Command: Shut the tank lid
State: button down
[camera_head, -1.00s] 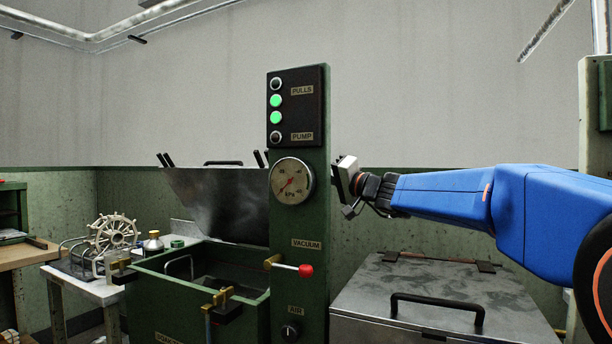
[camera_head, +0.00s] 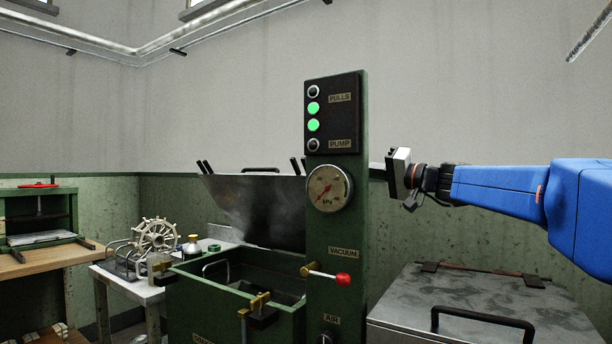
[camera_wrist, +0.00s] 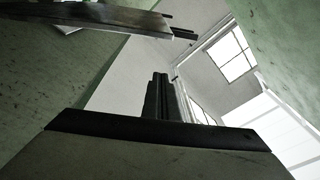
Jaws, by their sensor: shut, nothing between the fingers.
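The tank (camera_head: 188,300) is a green open box left of the control column. Its metal lid (camera_head: 255,210) stands raised and leaning back behind the opening, with a dark handle on its top edge. The column hides the lid's right part. My gripper (camera_head: 390,172) is right of the column, at about the height of the lid's top edge, apart from the lid. It is shut and empty. In the wrist view my gripper's dark fingers (camera_wrist: 160,97) point away from the camera, and a metal edge, probably the lid's, shows at upper left.
The green column (camera_head: 336,235) carries a gauge, green lamps and a red-knobbed lever (camera_head: 343,279). A closed metal lid with a black handle (camera_head: 482,318) is at lower right. A side table (camera_head: 125,284) holds a spoked wheel. A press (camera_head: 38,215) stands far left.

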jog(key=w+a+r+n+g, duration=0.3)
jog(key=w+a+g, duration=0.2)
jog(key=w, duration=0.1)
jog(key=g, duration=0.1)
send_over(287, 183)
jog(key=w+d, duration=0.3)
jog(key=d, duration=0.1)
jog(key=f, duration=0.2)
jog(key=shift+s+a+f, duration=0.3)
jog(key=shift+s+f, duration=0.1)
jog(key=shift+s, duration=0.15)
jog(key=shift+s+a+f, duration=0.5)
jog(key=shift+s+f, duration=0.15)
jog(key=shift+f, duration=0.05)
jog(key=shift+n+h, duration=0.3)
jog(key=shift+n, duration=0.3)
jog(key=shift+s+a+f, duration=0.6)
jog(key=shift+s+f, duration=0.15)
jog(key=shift+s, duration=0.1)
jog(key=shift+s+a+f, duration=0.55)
jog(key=shift+s+f, duration=0.2)
jog(key=shift+s, duration=0.05)
